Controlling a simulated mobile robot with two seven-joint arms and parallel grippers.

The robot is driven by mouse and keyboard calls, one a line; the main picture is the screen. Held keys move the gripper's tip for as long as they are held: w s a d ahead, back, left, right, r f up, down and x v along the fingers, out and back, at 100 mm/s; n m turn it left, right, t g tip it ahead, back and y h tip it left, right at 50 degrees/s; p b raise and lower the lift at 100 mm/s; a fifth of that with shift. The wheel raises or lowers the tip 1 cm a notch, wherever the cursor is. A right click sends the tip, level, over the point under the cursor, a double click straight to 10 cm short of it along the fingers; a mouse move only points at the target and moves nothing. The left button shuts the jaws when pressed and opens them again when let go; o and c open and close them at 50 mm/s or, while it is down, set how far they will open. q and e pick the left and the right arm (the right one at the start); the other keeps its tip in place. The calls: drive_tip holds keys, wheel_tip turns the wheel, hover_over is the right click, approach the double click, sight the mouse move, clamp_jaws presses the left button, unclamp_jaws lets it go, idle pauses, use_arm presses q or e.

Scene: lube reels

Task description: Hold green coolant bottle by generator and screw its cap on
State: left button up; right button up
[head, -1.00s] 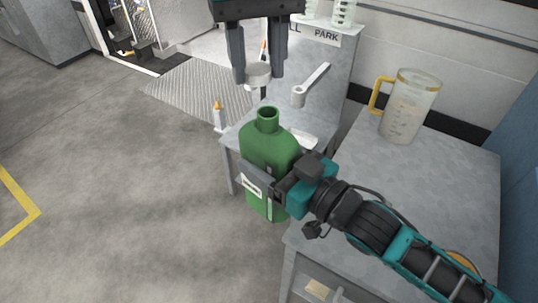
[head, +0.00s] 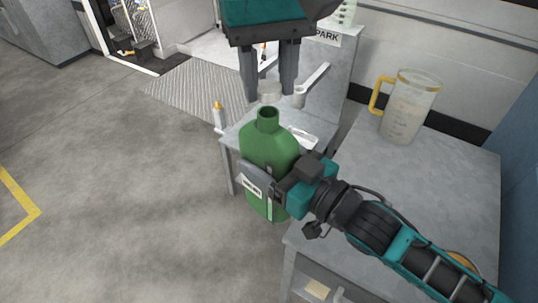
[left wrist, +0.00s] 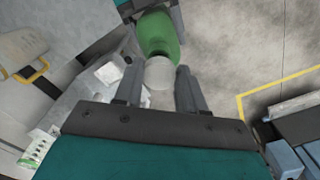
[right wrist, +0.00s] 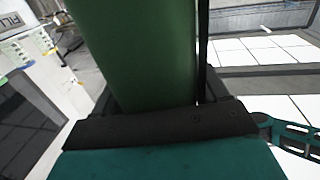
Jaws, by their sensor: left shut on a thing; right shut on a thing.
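The green coolant bottle (head: 268,150) is upright with its neck open at the top. My right gripper (head: 258,184) is shut around its body from the right; the green body fills much of the right wrist view (right wrist: 140,50). My left gripper (head: 270,92) points down just above and behind the bottle neck in the head view. It is shut on a pale, whitish cap (head: 268,88), which also shows between the fingers in the left wrist view (left wrist: 159,74). The cap looks apart from the neck. The generator cannot be clearly told.
A grey table (head: 440,170) at the right bears a clear jug (head: 410,105) with a yellow handle. A lower grey stand behind the bottle holds a white lever-like part (head: 312,85) and a small bottle with an orange tip (head: 219,116). Open floor lies to the left.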

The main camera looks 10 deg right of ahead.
sight(265, 143)
use_arm(q)
drive_tip(key=shift+f, duration=0.35)
idle(0.6)
drive_tip(key=shift+f, duration=0.9)
drive_tip(key=shift+f, duration=0.55)
drive_tip(key=m, duration=0.7)
drive_tip(key=shift+a+m, duration=0.15)
drive_tip(key=shift+m, duration=0.25)
drive_tip(key=m, duration=0.3)
drive_tip(key=shift+m, duration=0.4)
drive_tip(key=m, duration=0.5)
drive_tip(key=shift+w+a, duration=0.1)
drive_tip(key=shift+w, duration=0.05)
